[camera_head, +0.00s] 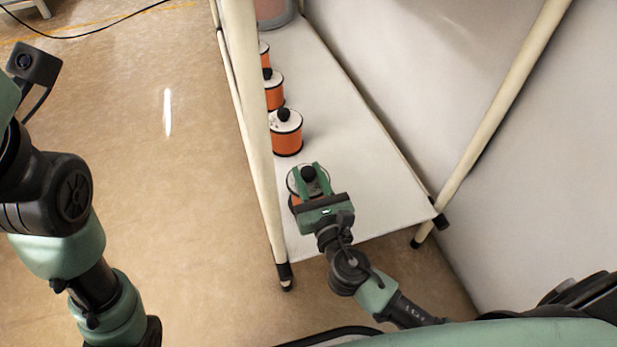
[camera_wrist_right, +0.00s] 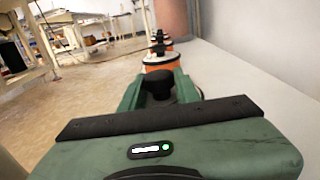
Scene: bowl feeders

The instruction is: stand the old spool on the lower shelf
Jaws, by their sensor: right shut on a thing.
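My right gripper (camera_head: 309,174) is shut on the black knob on top of an orange spool (camera_head: 295,200) with a white top. This spool is upright at the near left end of the white shelf (camera_head: 345,150), mostly hidden under the gripper. I cannot tell whether its base touches the shelf.
Several similar spools stand in a row behind, the nearest one (camera_head: 286,132) close to the held spool. A grey-rimmed container (camera_head: 274,12) stands at the far end. A cream post (camera_head: 262,150) rises along the shelf's left edge. The shelf's right side is clear.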

